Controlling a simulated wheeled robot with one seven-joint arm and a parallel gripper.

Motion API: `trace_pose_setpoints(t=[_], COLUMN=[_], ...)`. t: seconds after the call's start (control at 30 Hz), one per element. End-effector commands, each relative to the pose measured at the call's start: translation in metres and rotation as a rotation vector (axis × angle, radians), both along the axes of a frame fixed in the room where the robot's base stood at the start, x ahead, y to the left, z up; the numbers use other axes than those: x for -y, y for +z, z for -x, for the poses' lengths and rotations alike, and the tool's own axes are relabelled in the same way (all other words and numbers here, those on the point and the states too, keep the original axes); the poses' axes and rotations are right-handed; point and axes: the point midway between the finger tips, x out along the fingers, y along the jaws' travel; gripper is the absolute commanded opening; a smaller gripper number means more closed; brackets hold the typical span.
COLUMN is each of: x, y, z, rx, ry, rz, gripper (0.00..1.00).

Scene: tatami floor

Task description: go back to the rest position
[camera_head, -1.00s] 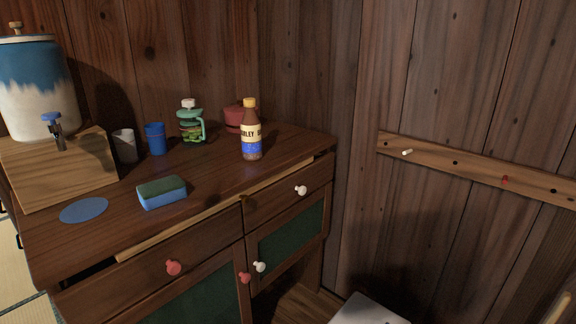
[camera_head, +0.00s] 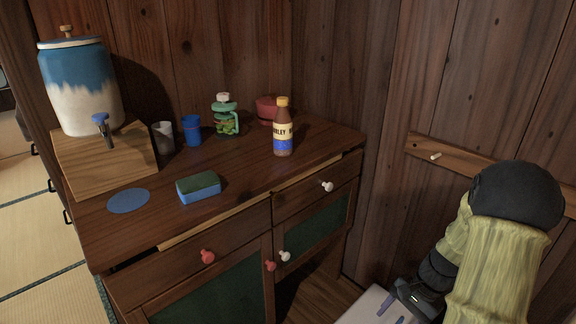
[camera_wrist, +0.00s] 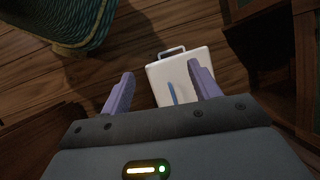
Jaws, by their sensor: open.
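My gripper (camera_wrist: 163,88) shows in the wrist view with its two purple fingers spread apart and nothing between the tips. The view looks down at a wooden floor. A white flat thing with a handle (camera_wrist: 193,66) lies beyond the fingers, with a blue mark or strip on it. In the head view my arm comes down at the lower right, in pale yellow-green and black. My gripper (camera_head: 393,303) is there near the bottom edge, over or beside the white thing (camera_head: 362,309); the gap between them cannot be told.
A wooden cabinet (camera_head: 232,206) carries a sponge (camera_head: 198,187), blue disc (camera_head: 128,201), bottle (camera_head: 283,128), cups and a water dispenser (camera_head: 80,87). A peg rail (camera_head: 450,160) runs along the right wall. The wrist view shows a woven basket (camera_wrist: 62,22). Tatami (camera_head: 45,235) lies open at left.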

Motion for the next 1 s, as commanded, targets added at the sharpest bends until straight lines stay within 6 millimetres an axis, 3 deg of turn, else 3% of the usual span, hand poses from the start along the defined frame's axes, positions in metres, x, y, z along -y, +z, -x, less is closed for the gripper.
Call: trace_pose_setpoints(t=[0.03,0.2,0.5,0.8,1.0], x=[-0.013,-0.048,-0.097,-0.129,-0.126], y=[0.021,0.064,0.122,0.157,0.188], z=[0.001,0.010,0.030,0.048,0.047], rx=[0.032,0.147,0.364,0.533,0.522], ry=[0.078,0.320,0.675,0.902,0.889], rz=[0.047,0.188,0.360,0.443,0.440], gripper=[0.62,0.62,0.62,0.62,0.62])
